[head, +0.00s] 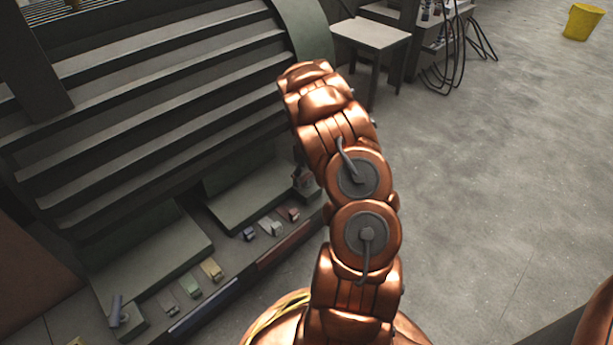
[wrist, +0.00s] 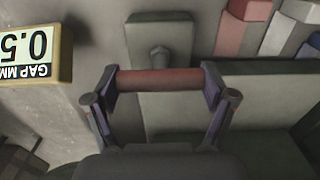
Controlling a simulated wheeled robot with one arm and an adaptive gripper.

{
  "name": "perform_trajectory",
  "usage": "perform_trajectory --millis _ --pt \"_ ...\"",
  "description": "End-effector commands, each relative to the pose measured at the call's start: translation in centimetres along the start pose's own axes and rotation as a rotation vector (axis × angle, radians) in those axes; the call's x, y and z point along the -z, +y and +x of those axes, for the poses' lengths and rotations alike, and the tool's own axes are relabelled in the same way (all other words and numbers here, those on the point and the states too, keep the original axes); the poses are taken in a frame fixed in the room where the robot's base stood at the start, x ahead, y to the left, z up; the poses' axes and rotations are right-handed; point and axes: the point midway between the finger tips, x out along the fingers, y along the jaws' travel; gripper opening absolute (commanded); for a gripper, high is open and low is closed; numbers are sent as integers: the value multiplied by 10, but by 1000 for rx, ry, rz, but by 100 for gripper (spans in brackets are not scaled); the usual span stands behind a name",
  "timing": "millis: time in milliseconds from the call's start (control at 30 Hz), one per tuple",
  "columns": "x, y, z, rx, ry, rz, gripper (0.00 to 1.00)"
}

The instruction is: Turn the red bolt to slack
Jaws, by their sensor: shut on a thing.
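In the wrist view, a red bar (wrist: 160,79), which I take to be the red bolt's handle, lies crosswise between the two fingers of my gripper (wrist: 161,82). The fingers are shut on its two ends. A grey stud (wrist: 158,57) on a grey-green plate stands just beyond the bar's middle. Whether bar and stud join is not clear. In the head view my copper arm hides the gripper and the bar.
A yellow-edged sign (wrist: 37,48) reads "GAP MM 0.5", upside down, left of the gripper. Red, white and blue blocks (wrist: 268,30) lie at upper right. The slatted machine (head: 150,110) fills the left of the head view. Open floor (head: 490,190) lies right.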

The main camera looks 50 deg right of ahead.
Motion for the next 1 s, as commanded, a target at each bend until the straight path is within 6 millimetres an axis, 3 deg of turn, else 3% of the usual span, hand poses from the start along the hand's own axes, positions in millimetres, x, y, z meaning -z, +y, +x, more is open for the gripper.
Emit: perform_trajectory --millis 533,900,933,1000 --pt "0 -1 -3 2 -1 190 48" --pt "0 0 0 0 -1 209 48" --pt "0 0 0 0 -1 209 86" --pt "0 0 0 0 -1 209 93"
